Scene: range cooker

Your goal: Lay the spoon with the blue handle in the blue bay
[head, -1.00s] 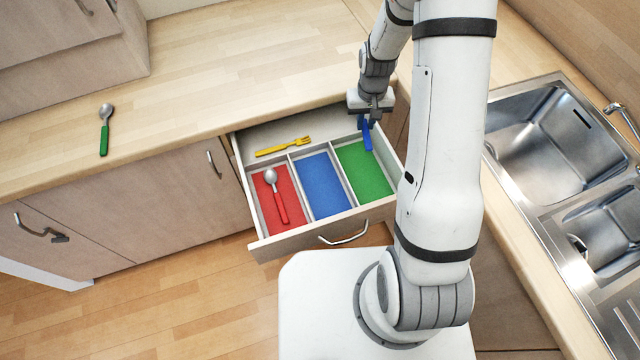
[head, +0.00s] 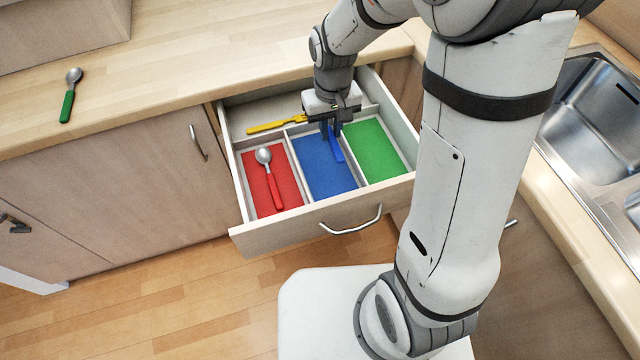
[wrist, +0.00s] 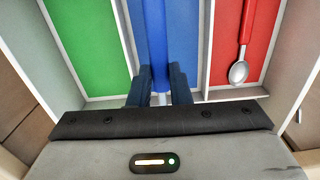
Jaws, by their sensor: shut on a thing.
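My gripper (head: 334,124) is shut on the spoon with the blue handle (head: 337,152), over the blue bay (head: 318,177) of the open drawer. The handle points toward the drawer front, close to the divider beside the green bay. In the wrist view the blue handle (wrist: 154,40) runs along the blue bay (wrist: 185,45), with a short metal part between the fingers (wrist: 160,86). The spoon's bowl is hidden. I cannot tell whether the spoon touches the bay floor.
A red-handled spoon (head: 273,187) lies in the red bay (head: 287,172) at left. The green bay (head: 375,150) at right is empty. A yellow fork (head: 275,125) lies in the rear compartment. A green-handled spoon (head: 68,103) lies on the counter. Low dividers separate the bays.

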